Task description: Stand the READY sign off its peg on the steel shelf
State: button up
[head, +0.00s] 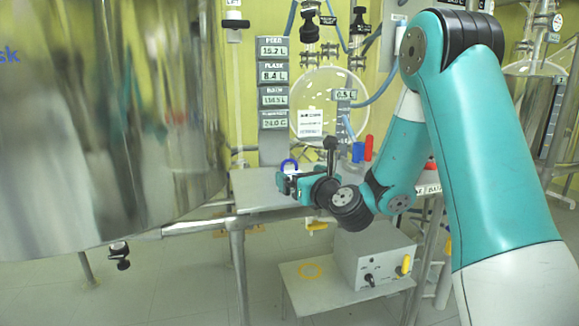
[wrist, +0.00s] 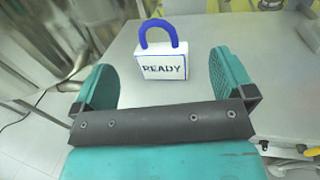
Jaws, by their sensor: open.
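The READY sign (wrist: 162,67) is a small white block with dark lettering and a blue loop handle on top. In the wrist view it stands upright on the steel shelf (wrist: 205,30). No peg shows at the sign. The shelf (head: 250,190) is a flat grey plate there. My gripper (wrist: 162,90) is open, with one teal finger to each side and nearer than the sign. The fingers do not appear to touch it.
A large shiny vessel (head: 110,120) fills the left of the head view. A column of display panels (head: 273,90) rises behind the shelf. Blue (head: 357,152) and red (head: 368,147) items stand to the right. A grey box (head: 372,262) sits on a lower shelf. Shelf surface around the sign is clear.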

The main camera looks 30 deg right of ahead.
aim_at(289, 171)
jog(key=shift+w, duration=0.55)
jog(key=w+p, duration=0.4)
jog(key=shift+w+d+r, duration=0.1)
jog(key=shift+w+r, duration=0.05)
jog(key=shift+w+f, duration=0.25)
jog(key=shift+w, duration=0.15)
jog(key=c, duration=1)
jog(key=shift+c, duration=0.2)
jog(key=shift+r+p, duration=0.1)
jog(key=shift+p, duration=0.25)
